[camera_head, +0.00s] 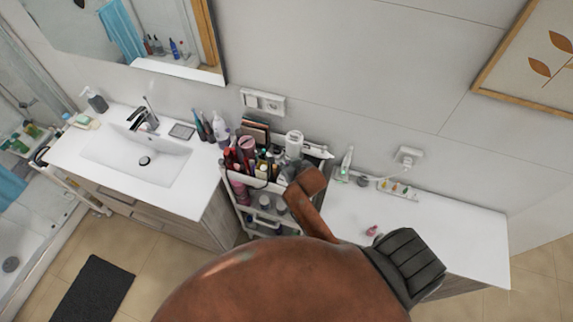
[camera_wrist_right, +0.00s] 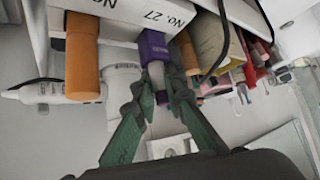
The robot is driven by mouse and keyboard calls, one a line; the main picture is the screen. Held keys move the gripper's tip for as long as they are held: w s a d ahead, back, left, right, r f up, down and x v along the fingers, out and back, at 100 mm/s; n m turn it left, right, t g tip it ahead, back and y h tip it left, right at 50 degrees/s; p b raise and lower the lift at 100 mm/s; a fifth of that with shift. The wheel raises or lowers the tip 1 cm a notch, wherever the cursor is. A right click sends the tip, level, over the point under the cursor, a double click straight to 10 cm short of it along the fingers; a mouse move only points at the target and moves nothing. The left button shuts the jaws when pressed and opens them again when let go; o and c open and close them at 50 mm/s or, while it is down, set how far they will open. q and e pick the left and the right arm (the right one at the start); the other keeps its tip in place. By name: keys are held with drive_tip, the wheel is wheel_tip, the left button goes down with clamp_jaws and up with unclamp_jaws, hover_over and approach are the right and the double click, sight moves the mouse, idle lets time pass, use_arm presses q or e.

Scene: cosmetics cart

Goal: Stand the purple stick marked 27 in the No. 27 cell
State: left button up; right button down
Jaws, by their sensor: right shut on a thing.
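The purple stick (camera_wrist_right: 153,47) shows in the right wrist view, with a paler lower part between green fingers. My right gripper (camera_wrist_right: 157,85) is shut on it. The stick's own mark is too small to read. In the head view my right gripper (camera_head: 292,172) is at the right side of the cart (camera_head: 262,187), and my brown arm hides much of it; the stick is not clear there. My left gripper is not in view.
An orange stick (camera_wrist_right: 82,58) stands beside the purple one at the holder. Other cosmetics and a dark cable crowd close to the right in the wrist view. A sink counter (camera_head: 70,150) flanks the cart on the left, a white counter (camera_head: 460,240) on the right.

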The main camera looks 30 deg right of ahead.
drive_tip(key=shift+f, duration=0.8)
drive_tip(key=c, duration=1.9)
unclamp_jaws()
drive_tip(key=shift+s, duration=0.1)
drive_tip(key=d+v, duration=0.1)
drive_tip(key=v, duration=1)
drive_tip(key=shift+s+a+r, duration=0.3)
drive_tip(key=shift+a+r, duration=0.05)
drive_tip(key=shift+a, duration=0.15)
drive_tip(key=shift+a+f, duration=0.1)
